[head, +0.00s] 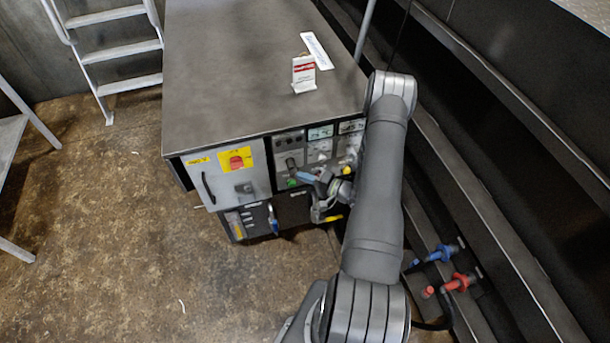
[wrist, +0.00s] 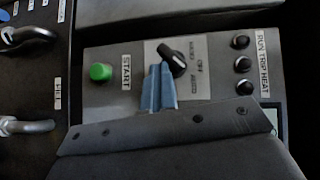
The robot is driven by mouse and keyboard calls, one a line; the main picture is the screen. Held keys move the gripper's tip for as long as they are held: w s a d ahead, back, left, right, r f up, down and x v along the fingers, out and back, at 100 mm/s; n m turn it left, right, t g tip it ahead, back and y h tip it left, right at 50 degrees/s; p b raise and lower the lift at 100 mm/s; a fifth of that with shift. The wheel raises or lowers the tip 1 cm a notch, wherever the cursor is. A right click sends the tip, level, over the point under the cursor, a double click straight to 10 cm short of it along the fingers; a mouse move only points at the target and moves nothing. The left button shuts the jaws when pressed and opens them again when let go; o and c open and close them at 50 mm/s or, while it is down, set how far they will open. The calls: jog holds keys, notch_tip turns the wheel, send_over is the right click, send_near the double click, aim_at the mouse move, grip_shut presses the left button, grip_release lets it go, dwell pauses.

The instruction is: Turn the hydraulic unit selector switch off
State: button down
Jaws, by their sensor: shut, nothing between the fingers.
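The selector switch (wrist: 172,58) is a black knob on a pale plate lettered HAND, OFF and AUTO in the wrist view. Its bar slants from upper left to lower right. I cannot tell for sure which label it points to. My gripper (wrist: 160,70) has blue fingers, shut and empty, with the tips right at the knob's lower left side. Whether they touch it is unclear. In the head view my gripper (head: 303,175) is in front of the cabinet's control panel, and I cannot make out the knob there.
A green START button (wrist: 100,72) is left of the switch, and several black indicators (wrist: 242,63) are to the right. The grey cabinet (head: 240,80) carries a red switch on a yellow plate (head: 236,160) and a door handle (head: 208,188). Blue (head: 443,253) and red (head: 458,283) couplings are at lower right.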

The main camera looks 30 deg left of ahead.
jog(key=shift+s+a, duration=0.15)
jog(key=shift+s, duration=0.05)
dwell(0.6)
jog(key=shift+f, duration=0.1)
